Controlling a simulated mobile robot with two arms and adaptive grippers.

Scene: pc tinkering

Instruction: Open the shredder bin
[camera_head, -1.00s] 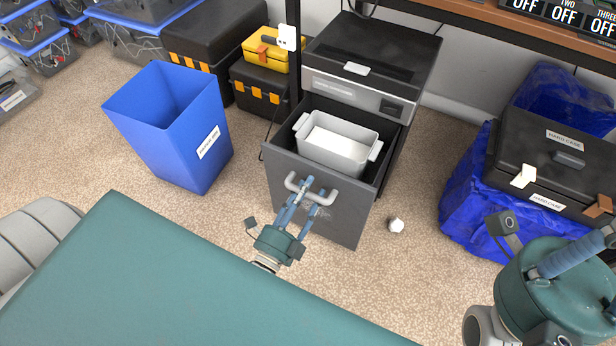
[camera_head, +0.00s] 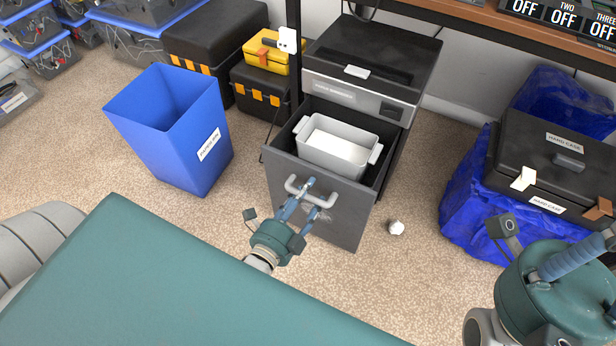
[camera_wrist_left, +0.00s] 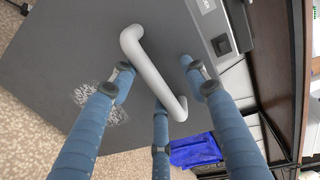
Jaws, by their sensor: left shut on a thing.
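The shredder (camera_head: 366,62) stands against the wall, dark with a grey front strip. Its bin (camera_head: 322,213) is pulled well out toward me, and a light grey tub (camera_head: 337,144) with two side handles sits inside it. My left gripper (camera_head: 307,193) is at the grey bar handle (camera_head: 322,201) on the bin's front, shut on it. In the left wrist view the blue fingers are around the handle (camera_wrist_left: 152,72).
A blue waste bin (camera_head: 178,138) stands left of the shredder. A crumpled white ball (camera_head: 397,227) lies on the floor right of the bin. Black hard cases (camera_head: 556,165) on a blue tarp stand at right. Toolboxes (camera_head: 262,85) stand behind left. Carpet between is clear.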

